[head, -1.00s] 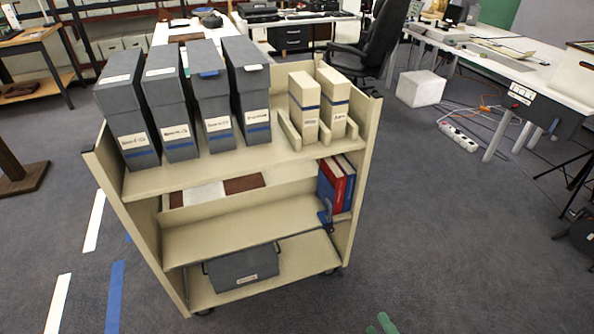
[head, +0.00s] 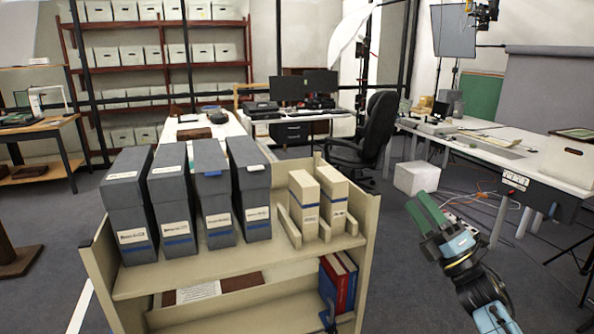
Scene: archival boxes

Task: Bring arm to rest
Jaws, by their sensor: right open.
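My right gripper (head: 428,216) is raised at the right of the head view, in the air beside the right end of the cream cart (head: 190,279). Its green fingers point up and to the left, open, with nothing seen between them. My right arm comes up from the bottom right edge. Several grey archival boxes (head: 189,197) stand upright on the cart's top shelf at left. Two cream boxes (head: 334,200) stand at its right end. My left gripper is out of view.
Red and blue binders (head: 338,282) stand on the cart's lower shelf. A white cube (head: 416,178) sits on the floor behind my gripper. A white table (head: 540,160) runs along the right. A black office chair (head: 376,135) stands behind the cart. Shelves of boxes (head: 160,55) line the back wall.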

